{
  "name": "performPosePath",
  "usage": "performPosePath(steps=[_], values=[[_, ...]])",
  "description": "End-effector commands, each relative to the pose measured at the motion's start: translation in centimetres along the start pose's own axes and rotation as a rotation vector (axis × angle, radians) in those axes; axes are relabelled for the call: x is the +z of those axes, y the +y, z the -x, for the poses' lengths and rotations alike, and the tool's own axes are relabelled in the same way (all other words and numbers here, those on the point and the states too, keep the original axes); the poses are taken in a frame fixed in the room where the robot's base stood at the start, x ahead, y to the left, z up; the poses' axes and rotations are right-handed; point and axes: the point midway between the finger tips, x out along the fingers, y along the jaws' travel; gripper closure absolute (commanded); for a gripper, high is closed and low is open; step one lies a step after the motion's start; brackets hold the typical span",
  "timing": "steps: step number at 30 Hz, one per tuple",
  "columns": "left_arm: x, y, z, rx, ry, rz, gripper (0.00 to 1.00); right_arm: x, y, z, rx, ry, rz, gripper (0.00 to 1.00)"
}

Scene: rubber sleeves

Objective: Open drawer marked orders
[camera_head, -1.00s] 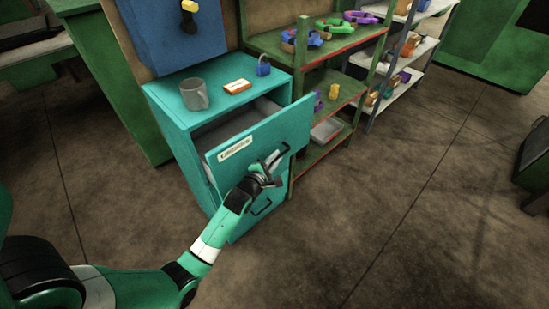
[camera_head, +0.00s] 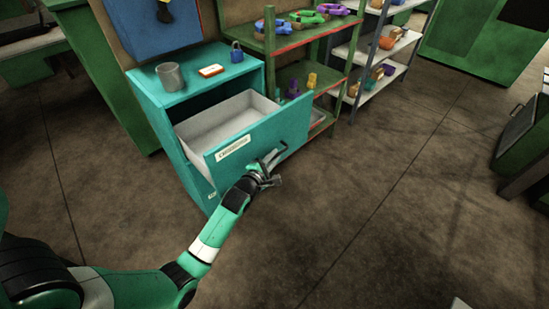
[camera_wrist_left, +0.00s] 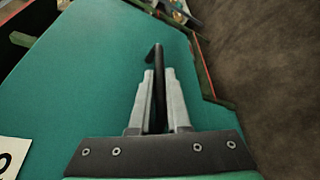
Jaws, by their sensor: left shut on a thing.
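The top drawer of the teal cabinet (camera_head: 155,85) is pulled well out. Its teal front (camera_head: 290,125) carries a white label (camera_head: 233,147) whose writing is too small to read surely. The pale grey inside (camera_head: 215,120) of the drawer shows and looks empty. My left gripper (camera_head: 270,168) is at the drawer front, shut on its black handle. In the left wrist view the grey fingers (camera_wrist_left: 160,95) close around the dark handle bar (camera_wrist_left: 156,58). A corner of the label (camera_wrist_left: 10,155) shows there too. My right gripper is not in view.
A grey mug (camera_head: 170,76), an orange-and-white box (camera_head: 210,71) and a blue padlock (camera_head: 236,52) stand on the cabinet top. A green shelf (camera_head: 290,42) with coloured parts stands close to the right. The floor (camera_head: 370,220) in front is clear.

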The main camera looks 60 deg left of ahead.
Motion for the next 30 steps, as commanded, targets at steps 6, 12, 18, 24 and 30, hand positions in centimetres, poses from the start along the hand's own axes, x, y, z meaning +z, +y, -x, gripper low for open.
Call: performPosePath(steps=[6,12,18,24,30], values=[[-0.1,0.0,0.0,0.0,0.001,-0.001,0.65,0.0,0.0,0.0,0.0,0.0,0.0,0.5],[0.0,0.0,0.0,0.0,0.001,-0.001,0.55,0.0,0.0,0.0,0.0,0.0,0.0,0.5],[0.0,0.1,0.4,0.0,0.001,-0.001,0.55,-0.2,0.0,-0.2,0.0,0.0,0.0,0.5],[0.2,0.3,3.8,-0.002,0.002,-0.002,0.55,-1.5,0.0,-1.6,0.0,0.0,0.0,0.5],[0.1,0.2,8.6,-0.003,0.002,-0.003,0.55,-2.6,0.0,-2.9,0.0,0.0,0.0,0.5]])
